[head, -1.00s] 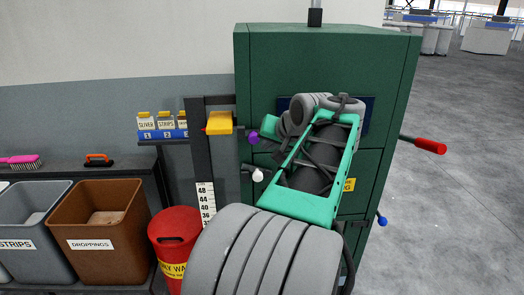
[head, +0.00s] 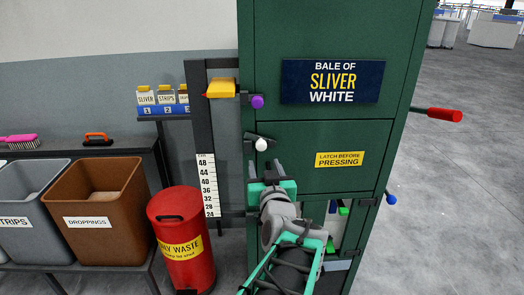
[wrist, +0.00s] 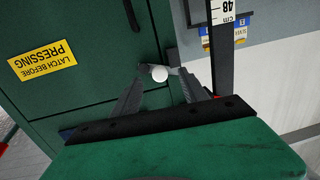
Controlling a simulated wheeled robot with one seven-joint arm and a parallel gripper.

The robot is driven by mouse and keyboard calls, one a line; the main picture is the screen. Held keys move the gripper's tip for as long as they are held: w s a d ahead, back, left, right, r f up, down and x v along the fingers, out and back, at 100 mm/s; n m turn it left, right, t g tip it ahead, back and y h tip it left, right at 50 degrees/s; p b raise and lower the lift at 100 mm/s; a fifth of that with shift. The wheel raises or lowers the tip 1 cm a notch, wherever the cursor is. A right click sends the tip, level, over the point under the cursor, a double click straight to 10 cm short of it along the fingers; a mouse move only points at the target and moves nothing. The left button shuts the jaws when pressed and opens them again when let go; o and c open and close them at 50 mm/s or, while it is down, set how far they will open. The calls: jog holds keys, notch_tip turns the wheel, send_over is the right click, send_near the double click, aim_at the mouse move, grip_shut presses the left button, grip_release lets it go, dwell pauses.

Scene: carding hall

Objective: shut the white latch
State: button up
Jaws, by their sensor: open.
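The white latch (head: 261,144) is a short dark bar with a white ball knob at the left edge of the green cabinet (head: 322,35). Its bar lies slightly tilted, close to level. My gripper (head: 266,170) is just below the knob in the head view, fingers pointing up at it. In the wrist view, the white knob (wrist: 159,73) shows between the tips of the open fingers (wrist: 160,88). I cannot tell whether the fingers are at its depth; no contact shows. A yellow label (head: 340,159) on the cabinet reads "LATCH BEFORE PRESSING".
A purple-knobbed latch (head: 257,101) and a yellow block (head: 221,88) are above the white latch. A height scale (head: 208,185) stands at left, with a red waste bin (head: 185,240) below. A red handle (head: 444,114) and blue knob (head: 391,199) stick out at right.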

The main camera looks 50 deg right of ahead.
aim_at(262, 148)
jog(key=shift+n+h, duration=0.4)
jog(key=shift+n, duration=0.3)
jog(key=x, duration=0.2)
jog(key=p+x, duration=0.1)
jog(key=x, duration=0.2)
jog(key=r+x, duration=0.1)
jog(key=x, duration=0.2)
jog(key=shift+s+d+r+p, duration=0.1)
jog(key=shift+d+p, duration=0.05)
jog(key=shift+p, duration=0.15)
grip_shut()
dwell(0.4)
